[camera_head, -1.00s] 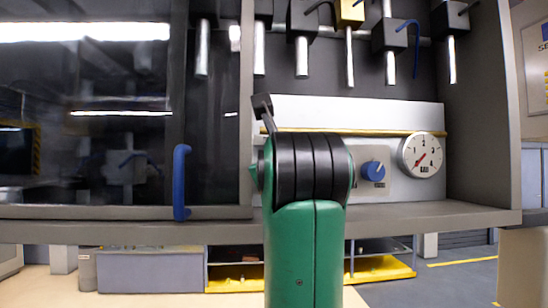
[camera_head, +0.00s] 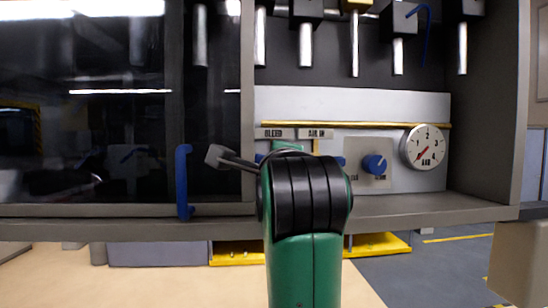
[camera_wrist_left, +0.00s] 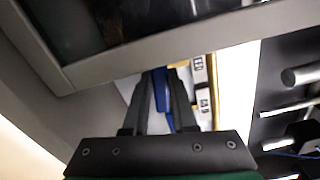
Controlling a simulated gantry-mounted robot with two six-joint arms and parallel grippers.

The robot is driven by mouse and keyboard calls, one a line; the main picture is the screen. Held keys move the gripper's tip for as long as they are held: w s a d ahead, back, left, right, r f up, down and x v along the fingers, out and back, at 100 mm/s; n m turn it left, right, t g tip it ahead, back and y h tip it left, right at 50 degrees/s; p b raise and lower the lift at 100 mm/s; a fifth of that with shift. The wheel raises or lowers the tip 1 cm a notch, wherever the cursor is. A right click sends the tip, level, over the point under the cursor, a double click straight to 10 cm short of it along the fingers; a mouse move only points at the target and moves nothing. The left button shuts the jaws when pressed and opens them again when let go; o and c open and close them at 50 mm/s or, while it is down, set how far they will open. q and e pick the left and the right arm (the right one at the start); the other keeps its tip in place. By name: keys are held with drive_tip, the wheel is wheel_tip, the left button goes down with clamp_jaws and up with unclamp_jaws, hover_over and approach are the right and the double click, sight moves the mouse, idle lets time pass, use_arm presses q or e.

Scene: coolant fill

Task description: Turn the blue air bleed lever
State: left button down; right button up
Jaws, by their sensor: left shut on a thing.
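A blue lever (camera_wrist_left: 161,92) shows between the two dark fingers of my left gripper (camera_wrist_left: 164,76) in the left wrist view. The fingers are shut on it, one on each side. In the head view my green and black left arm stands in front of the panel and hides the gripper and most of the lever. A small blue bit (camera_head: 261,157) shows at the arm's left edge, under the BLEED label (camera_head: 273,133). How far the lever is turned cannot be told. My right gripper is in neither view.
Right of the arm are a blue knob (camera_head: 374,164) and a round pressure gauge (camera_head: 424,147), its needle pointing lower left. A dark glass door (camera_head: 90,120) with a blue handle (camera_head: 182,180) stands at left. Several metal nozzles hang above. The shelf edge (camera_head: 420,210) runs below the panel.

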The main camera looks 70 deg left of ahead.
use_arm(q)
drive_tip(key=shift+n, duration=1.2)
drive_tip(key=shift+s, duration=0.1)
drive_tip(key=c, duration=0.7)
unclamp_jaws()
